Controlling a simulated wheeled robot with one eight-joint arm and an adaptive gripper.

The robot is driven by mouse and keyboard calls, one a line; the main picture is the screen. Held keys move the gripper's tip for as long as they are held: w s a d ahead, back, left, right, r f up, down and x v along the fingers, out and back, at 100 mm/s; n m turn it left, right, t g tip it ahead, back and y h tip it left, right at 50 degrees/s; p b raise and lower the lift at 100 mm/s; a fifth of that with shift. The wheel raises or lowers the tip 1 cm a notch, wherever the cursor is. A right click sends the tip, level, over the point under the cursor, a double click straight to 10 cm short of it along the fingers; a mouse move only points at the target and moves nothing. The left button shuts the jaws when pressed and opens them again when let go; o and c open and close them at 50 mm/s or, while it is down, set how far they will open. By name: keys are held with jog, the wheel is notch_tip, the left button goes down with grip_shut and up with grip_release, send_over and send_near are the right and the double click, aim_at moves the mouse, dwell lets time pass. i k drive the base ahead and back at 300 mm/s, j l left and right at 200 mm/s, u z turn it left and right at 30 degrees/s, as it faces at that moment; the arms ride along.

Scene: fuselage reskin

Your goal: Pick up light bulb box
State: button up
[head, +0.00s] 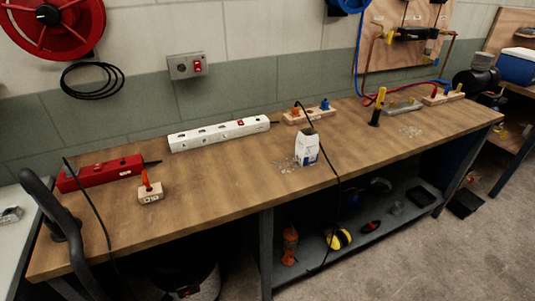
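A small white box with blue printing (307,148) stands upright near the middle of the wooden workbench (225,180). It looks like the light bulb box, but its print is too small to read. Its top looks dark. A thin black cable hangs close to its right side in the picture. Small pale bits lie on the bench to its left. My gripper is not visible in the head view.
A white power strip (219,134) lies behind and left of the box. A wooden block with blue and orange parts (309,115) is behind it. A red bar (100,174) and small orange-handled block (150,191) are left. Bench space in front is mostly clear.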

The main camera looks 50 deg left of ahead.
aim_at(307, 146)
jog(key=u, duration=1.75)
